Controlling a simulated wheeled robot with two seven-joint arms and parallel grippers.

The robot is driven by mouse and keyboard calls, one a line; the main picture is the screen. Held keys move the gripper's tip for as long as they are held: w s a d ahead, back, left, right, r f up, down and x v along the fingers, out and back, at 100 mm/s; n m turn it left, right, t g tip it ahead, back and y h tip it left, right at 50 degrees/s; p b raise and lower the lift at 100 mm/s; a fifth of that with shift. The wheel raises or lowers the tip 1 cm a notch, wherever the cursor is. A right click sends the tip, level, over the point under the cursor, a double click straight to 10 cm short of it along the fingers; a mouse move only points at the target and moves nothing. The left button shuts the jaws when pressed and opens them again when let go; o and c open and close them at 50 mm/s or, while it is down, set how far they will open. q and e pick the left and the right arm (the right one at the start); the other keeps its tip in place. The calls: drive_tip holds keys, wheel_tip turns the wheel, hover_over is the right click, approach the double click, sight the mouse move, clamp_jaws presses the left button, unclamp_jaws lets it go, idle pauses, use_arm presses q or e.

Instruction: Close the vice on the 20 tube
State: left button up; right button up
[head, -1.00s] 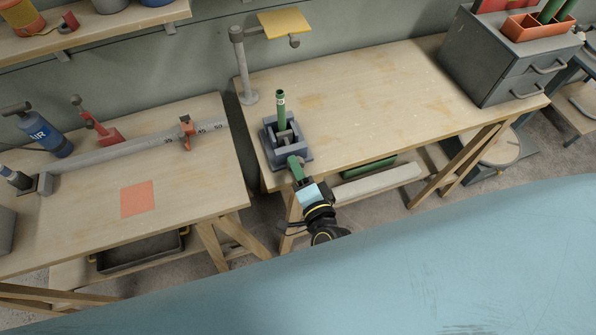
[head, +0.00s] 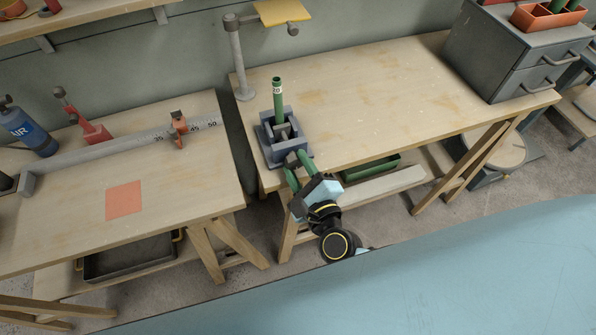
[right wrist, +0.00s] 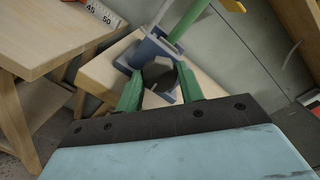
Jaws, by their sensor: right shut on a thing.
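The green tube marked 20 (head: 278,98) stands upright in the blue-grey vice (head: 272,155) at the front left corner of the right bench. The vice and the tube's lower part also show in the right wrist view, the tube (right wrist: 188,20) rising behind the vice body (right wrist: 150,50). My right gripper (head: 297,167) is at the vice's front, its green fingers on either side of the dark vice knob (right wrist: 160,76) and shut on it. Whether the jaws touch the tube is too small to tell. My left gripper is not in view.
A post with a yellow plate (head: 281,12) stands behind the vice. A grey drawer cabinet (head: 505,65) stands at the bench's right end. The bench top between them is clear. The left bench holds a measuring rail (head: 110,155) and an orange square (head: 124,200).

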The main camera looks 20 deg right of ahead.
drive_tip(key=shift+f+m+b, duration=0.25)
drive_tip(key=shift+m+b, duration=0.1)
drive_tip(key=shift+m, duration=0.15)
drive_tip(key=m+b, duration=0.3)
drive_tip(key=m, duration=0.1)
drive_tip(key=shift+d+m+b, duration=0.1)
drive_tip(key=shift+m+b, duration=0.2)
drive_tip(key=shift+d+f+m+b, duration=0.1)
drive_tip(key=shift+m+b, duration=0.25)
drive_tip(key=shift+m, duration=0.15)
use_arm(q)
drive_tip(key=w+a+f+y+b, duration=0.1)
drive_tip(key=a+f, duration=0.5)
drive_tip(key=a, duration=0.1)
use_arm(e)
drive_tip(key=shift+a+m+t, duration=0.2)
drive_tip(key=shift+m+t, duration=0.1)
drive_tip(key=shift+m, duration=0.5)
drive_tip(key=shift+d+m+b, duration=0.1)
drive_tip(key=shift+m+b, duration=0.6)
drive_tip(key=shift+m, duration=0.1)
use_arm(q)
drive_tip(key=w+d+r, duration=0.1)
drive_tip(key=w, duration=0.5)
use_arm(e)
drive_tip(key=shift+m, duration=0.6)
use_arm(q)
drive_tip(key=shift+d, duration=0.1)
use_arm(e)
drive_tip(key=shift+r, duration=0.2)
